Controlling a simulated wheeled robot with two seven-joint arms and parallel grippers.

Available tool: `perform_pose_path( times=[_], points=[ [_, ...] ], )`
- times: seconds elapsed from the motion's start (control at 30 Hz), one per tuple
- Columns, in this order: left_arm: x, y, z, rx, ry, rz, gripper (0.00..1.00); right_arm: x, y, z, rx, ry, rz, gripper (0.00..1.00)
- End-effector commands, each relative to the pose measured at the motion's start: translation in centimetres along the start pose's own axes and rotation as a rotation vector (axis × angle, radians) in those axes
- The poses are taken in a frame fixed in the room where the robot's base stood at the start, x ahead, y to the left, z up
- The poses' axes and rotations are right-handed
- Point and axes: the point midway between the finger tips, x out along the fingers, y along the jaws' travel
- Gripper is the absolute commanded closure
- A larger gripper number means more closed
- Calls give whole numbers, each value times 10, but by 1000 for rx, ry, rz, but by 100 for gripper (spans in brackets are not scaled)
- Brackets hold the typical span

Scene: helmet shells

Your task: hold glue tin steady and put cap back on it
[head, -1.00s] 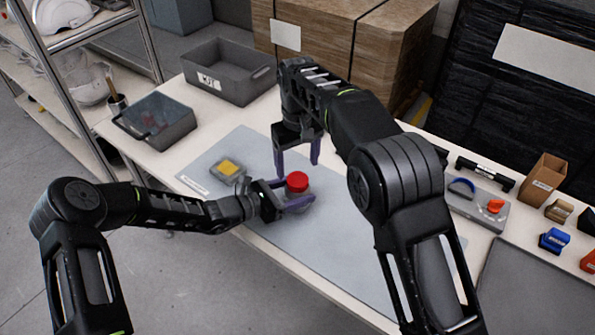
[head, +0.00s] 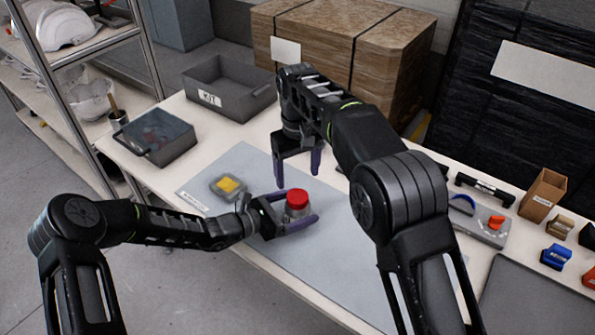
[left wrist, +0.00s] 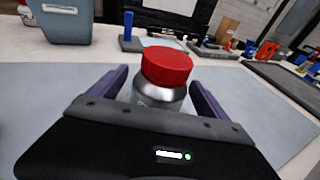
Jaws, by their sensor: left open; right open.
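The glue tin (head: 294,212) is a small silvery can standing upright on the grey mat (head: 330,250). The red cap (head: 297,196) sits on top of it. In the left wrist view the tin (left wrist: 158,97) stands between my fingers and the cap (left wrist: 167,66) looks slightly tilted; I cannot tell whether it is screwed down. My left gripper (head: 296,212) is open, with its purple fingers on either side of the tin. My right gripper (head: 298,174) is open and empty, pointing down above the mat, behind the tin.
A yellow-topped item (head: 228,185) lies on the mat at left. A grey bin (head: 230,92) and a dark bin (head: 157,135) stand at the back left. A tool tray (head: 478,222) is at right, beside a dark mat (head: 535,305). The front of the grey mat is clear.

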Motion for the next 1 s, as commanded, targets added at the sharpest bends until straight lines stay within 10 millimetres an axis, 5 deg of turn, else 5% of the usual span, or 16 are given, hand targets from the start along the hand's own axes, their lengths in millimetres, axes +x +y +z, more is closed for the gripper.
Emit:
perform_pose_path(
  times=[0.27,0.7,1.0],
  points=[
    [-14,1,-2,1,2,2,12,4,0,0,0,0,0,25],
    [-74,1,-1,-1,1,1,12,16,0,0,0,0,0,25],
    [-78,0,0,0,0,0,12,16,0,0,0,0,0,25]
  ],
)
